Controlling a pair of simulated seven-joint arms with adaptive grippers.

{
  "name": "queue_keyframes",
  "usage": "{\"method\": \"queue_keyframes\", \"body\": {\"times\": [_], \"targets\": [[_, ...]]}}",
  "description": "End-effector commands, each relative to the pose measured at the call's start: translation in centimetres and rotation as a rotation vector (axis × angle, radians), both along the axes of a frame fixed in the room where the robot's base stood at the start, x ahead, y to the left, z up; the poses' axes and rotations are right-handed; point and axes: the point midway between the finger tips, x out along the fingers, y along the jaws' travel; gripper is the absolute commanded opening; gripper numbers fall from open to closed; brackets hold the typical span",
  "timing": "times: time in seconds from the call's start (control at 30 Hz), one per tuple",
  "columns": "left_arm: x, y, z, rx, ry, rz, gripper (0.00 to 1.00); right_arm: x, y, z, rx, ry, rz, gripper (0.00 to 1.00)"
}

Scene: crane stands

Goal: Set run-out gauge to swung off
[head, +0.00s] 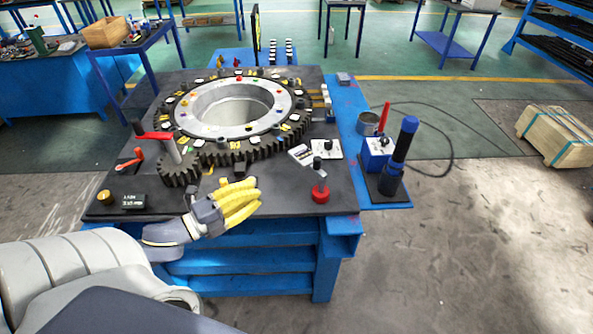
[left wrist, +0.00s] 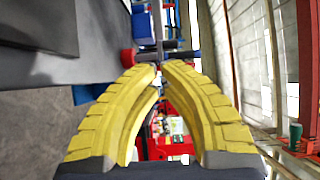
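No part is plainly marked as the run-out gauge, so I cannot tell for sure which it is. A small post with a red base and dark top (head: 320,190) stands at the plate's front right. It also shows, tipped sideways, beyond the fingertips in the left wrist view (left wrist: 128,57). A red-handled crank (head: 155,136) and a small orange-red lever (head: 130,159) sit at the left. My left gripper (head: 258,192) is over the plate's front edge, left of the post and apart from it. Its yellow fingers meet at the tips (left wrist: 159,67) with nothing between them. My right gripper is out of view.
A large toothed ring (head: 238,144) fills the plate's middle, meshed with a small gear (head: 179,172). A small display (head: 133,201) and a brass knob (head: 105,197) are at front left.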

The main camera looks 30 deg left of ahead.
Motion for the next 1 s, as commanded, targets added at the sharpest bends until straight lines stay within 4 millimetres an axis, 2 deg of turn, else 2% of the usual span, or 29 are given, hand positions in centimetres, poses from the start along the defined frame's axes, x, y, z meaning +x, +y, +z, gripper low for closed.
{"method": "queue_keyframes", "body": {"times": [0.47,1.0], "targets": [[0.4,-0.2,0.1,-0.002,-0.001,-0.001,0.00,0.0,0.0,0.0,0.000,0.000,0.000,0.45],[5.7,-2.3,0.1,-0.001,-0.004,-0.001,0.00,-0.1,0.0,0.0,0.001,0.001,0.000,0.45]]}}
